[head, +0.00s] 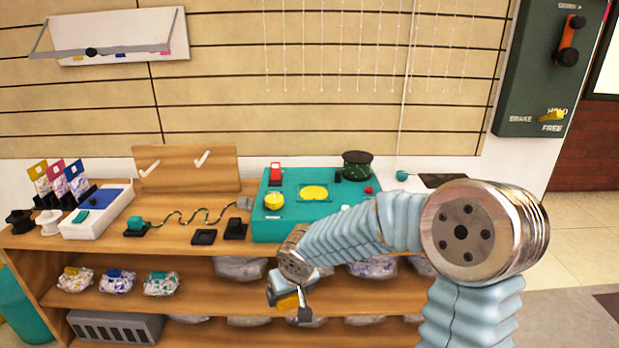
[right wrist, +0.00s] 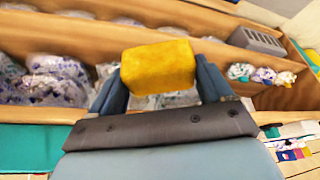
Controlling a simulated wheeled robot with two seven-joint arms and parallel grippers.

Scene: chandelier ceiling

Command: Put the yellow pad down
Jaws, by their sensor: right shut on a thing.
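The yellow pad (right wrist: 158,66) is a soft-edged yellow block held between the two fingers of my right gripper (right wrist: 160,80) in the right wrist view. In the head view, my right gripper (head: 289,303) hangs in front of the shelf unit, below the level of its top. The pad (head: 288,301) shows there as a small yellow patch, partly hidden by the gripper. It is held in the air, apart from the shelves as far as I can see. My left gripper is not in view.
A teal box (head: 262,228) with a yellow disc stands on the wooden top. A white tray (head: 105,222), black pieces and a green cord are left of it. Wrapped bundles (head: 117,282) and clear bags (head: 240,268) fill the shelves below. A green panel (head: 535,90) hangs at right.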

